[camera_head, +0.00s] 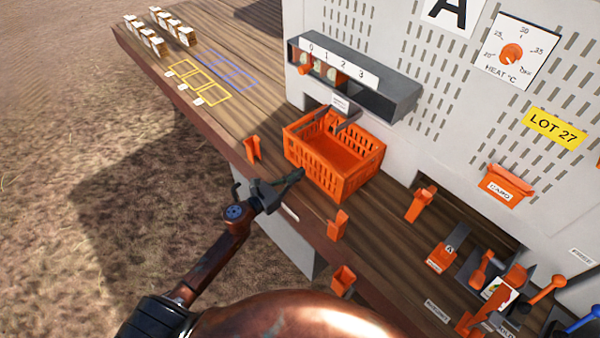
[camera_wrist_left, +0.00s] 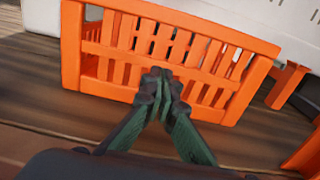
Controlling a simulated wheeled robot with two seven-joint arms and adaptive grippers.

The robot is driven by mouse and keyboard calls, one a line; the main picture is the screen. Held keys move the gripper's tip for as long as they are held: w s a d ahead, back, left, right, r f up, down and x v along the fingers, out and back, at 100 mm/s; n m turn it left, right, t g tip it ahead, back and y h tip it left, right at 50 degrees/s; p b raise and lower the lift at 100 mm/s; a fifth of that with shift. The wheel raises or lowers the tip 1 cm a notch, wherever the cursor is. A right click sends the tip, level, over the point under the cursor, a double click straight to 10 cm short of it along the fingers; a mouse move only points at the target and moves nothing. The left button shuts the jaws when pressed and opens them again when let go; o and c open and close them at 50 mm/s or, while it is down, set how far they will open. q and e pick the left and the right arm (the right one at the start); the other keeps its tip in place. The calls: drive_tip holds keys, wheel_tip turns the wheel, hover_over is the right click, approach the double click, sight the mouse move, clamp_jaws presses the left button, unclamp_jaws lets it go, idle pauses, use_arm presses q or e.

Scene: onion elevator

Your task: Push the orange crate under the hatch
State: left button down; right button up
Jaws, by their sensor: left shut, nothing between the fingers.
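The orange crate (camera_head: 349,184) stands upright and looks empty on the wooden bench, close against the grey machine. Its far left part lies below the hatch (camera_head: 345,104), a dark box-like chute marked 0 to 3 on the machine's front. My left gripper (camera_head: 298,175) is shut and empty, at the crate's near side. In the left wrist view the shut fingertips (camera_wrist_left: 161,76) are in front of the slatted crate wall (camera_wrist_left: 108,68); I cannot tell whether they touch it. My right gripper is not in view.
Orange brackets (camera_head: 253,149) and (camera_head: 337,225) stand on the bench near its front edge, either side of the crate. Another orange post (camera_head: 420,204) is to the right. Levers (camera_head: 548,290) are at far right. Small pale blocks (camera_head: 186,36) stand at the far left end.

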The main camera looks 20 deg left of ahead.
use_arm(q)
drive_tip(key=b+v, duration=0.2)
drive_tip(key=v, duration=0.5)
drive_tip(key=shift+s+f, duration=0.2)
drive_tip(key=shift+s, duration=0.1)
drive_tip(key=v, duration=0.4)
drive_tip(key=shift+a+r+b, duration=0.1)
drive_tip(key=shift+r+b, duration=0.2)
drive_tip(key=shift+b, duration=0.1)
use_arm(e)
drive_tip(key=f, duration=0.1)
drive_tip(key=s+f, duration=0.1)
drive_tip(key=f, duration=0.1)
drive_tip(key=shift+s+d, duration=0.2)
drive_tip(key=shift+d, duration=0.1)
